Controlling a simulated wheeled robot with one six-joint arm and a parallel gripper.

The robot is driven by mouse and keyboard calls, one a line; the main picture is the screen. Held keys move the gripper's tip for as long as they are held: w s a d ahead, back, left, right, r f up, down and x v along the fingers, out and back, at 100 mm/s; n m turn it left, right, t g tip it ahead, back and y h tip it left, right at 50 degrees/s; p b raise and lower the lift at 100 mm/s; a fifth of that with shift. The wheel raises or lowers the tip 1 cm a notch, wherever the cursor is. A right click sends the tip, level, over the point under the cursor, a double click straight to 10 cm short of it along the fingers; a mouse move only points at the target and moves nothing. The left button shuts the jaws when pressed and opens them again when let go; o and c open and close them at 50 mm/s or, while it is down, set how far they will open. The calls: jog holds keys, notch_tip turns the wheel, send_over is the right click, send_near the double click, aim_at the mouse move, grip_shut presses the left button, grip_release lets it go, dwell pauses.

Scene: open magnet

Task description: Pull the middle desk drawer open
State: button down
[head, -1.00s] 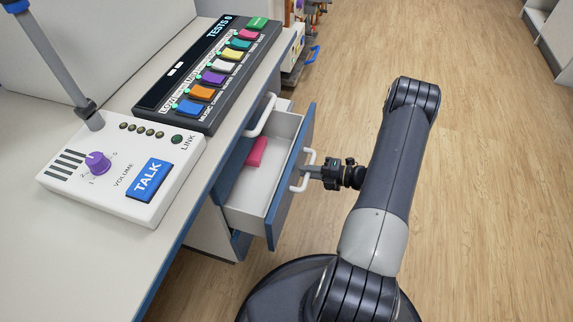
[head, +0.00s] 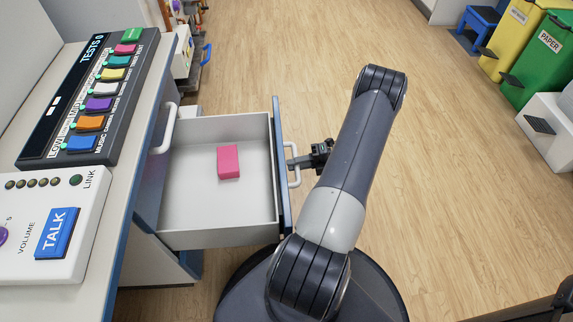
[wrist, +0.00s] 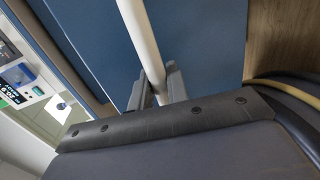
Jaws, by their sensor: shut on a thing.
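The desk drawer (head: 224,130) stands pulled well out from the desk, its light grey inside showing. A pink block (head: 228,162) lies in it. The drawer's front is a blue panel (head: 281,160), also seen in the wrist view (wrist: 205,35). Its white handle (head: 294,165) is on the outer side, and shows as a white bar in the wrist view (wrist: 141,38). My gripper (head: 298,162) is shut on this handle, with its fingers on either side of the bar in the wrist view.
Another white handle (head: 165,128) is on the desk, left of the open drawer. The desk top holds a test panel (head: 92,95) with coloured buttons and a TALK box (head: 57,232). Yellow and green bins (head: 534,62) stand at far right. The wooden floor (head: 445,170) right of my arm is clear.

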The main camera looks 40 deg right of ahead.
jog(key=shift+s+d, duration=0.1)
dwell(0.3)
jog(key=c, duration=1.5)
grip_release()
jog(key=shift+o, duration=0.2)
jog(key=shift+d, duration=0.1)
jog(key=p+v, duration=0.1)
jog(key=v, duration=0.9)
jog(key=shift+s+d+p, duration=0.2)
jog(key=shift+s+p, duration=0.05)
jog(key=shift+p, duration=0.05)
jog(key=b+x, duration=0.1)
jog(key=x, duration=1)
jog(key=shift+w+r+b, duration=0.1)
jog(key=shift+b, duration=0.2)
